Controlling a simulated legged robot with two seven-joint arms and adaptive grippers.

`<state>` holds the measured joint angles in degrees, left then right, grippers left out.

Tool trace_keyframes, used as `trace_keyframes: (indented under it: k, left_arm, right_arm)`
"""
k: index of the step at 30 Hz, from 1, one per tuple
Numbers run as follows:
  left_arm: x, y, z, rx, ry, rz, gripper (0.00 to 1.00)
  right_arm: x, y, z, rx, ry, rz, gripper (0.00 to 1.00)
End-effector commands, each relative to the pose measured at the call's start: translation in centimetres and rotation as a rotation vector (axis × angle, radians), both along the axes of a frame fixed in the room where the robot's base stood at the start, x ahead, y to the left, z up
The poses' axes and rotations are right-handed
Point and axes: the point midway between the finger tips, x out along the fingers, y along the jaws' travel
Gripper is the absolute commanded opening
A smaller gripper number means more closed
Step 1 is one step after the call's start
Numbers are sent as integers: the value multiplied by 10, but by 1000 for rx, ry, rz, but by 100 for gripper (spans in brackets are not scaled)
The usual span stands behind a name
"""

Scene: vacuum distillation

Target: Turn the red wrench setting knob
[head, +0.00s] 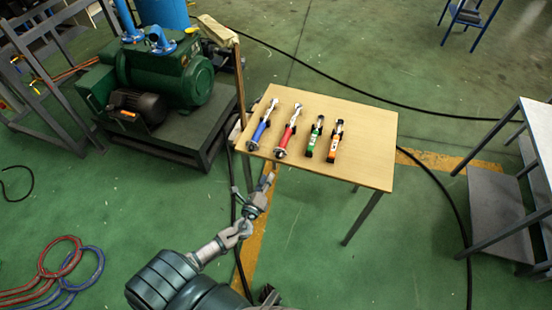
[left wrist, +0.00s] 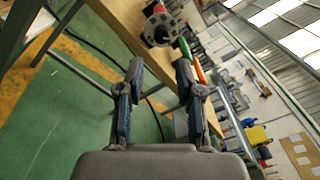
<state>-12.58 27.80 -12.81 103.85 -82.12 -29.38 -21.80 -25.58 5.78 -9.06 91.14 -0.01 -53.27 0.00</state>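The red wrench (head: 287,136) lies on the wooden table (head: 350,120), second from the left. Its setting knob (head: 281,153) is at the end near the table's front edge. In the left wrist view the knob (left wrist: 160,28) shows almost end-on, as a dark round cap with red behind it. My left gripper (head: 254,185) is in front of and below the table's front edge, apart from the wrench. In the left wrist view its two fingers (left wrist: 159,68) are spread with nothing between them, and the knob is beyond the tips. My right gripper cannot be made out.
A blue wrench (head: 262,126) lies left of the red one. A green-handled tool (head: 314,137) and an orange-handled tool (head: 335,142) lie to its right. A green pump (head: 165,75) stands left of the table. Black hoses (head: 445,185) run over the floor.

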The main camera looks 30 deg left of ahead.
Motion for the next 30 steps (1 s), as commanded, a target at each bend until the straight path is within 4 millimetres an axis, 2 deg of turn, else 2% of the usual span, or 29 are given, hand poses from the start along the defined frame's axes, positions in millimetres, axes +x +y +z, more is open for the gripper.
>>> trace_keyframes:
  k: [1,6,12,18,26,27,30]
  left_arm:
    - [14,3,2,0,-3,2,36]
    - [53,10,2,0,-3,2,36]
    - [86,16,0,-2,-1,1,36]
    - [100,18,0,-2,0,-1,36]
    - [102,19,0,-1,0,-1,36]
    - [102,19,0,-1,0,-1,31]
    - [102,19,0,-1,0,0,6]
  right_arm:
    - [-1,0,-1,0,1,0,40]
    - [-3,0,-5,0,1,1,40]
    - [-2,0,-4,-1,2,1,40]
    - [-1,0,-2,0,1,0,40]
    - [0,0,-1,0,-1,0,40]
    - [0,0,-1,0,-1,0,40]
    - [0,0,-1,0,-2,0,40]
